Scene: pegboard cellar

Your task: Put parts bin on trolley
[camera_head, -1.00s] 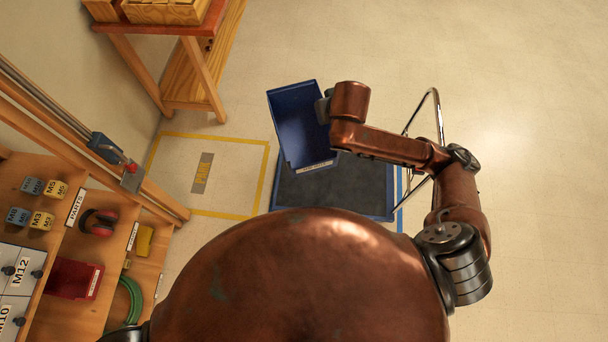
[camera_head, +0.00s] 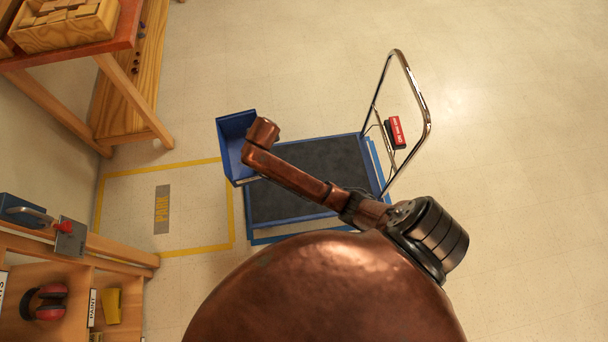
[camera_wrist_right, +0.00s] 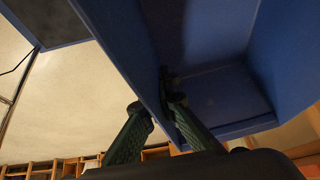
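The blue parts bin (camera_head: 235,132) is at the left edge of the trolley in the head view, its open side showing. The trolley has a dark deck mat (camera_head: 310,175), a blue rim and a chrome handle (camera_head: 426,115) on the right. My right gripper (camera_wrist_right: 153,102) is shut on a wall of the bin (camera_wrist_right: 215,60), one finger inside and one outside. My wrist hides the fingers in the head view. The bin's height over the trolley is hard to tell. The trolley deck (camera_wrist_right: 45,20) also appears at the wrist view's top left. My left gripper is out of view.
A wooden bench with a box of blocks (camera_head: 65,25) stands at upper left. Shelving with red earmuffs (camera_head: 45,302) is at lower left. Floor right of the trolley is clear.

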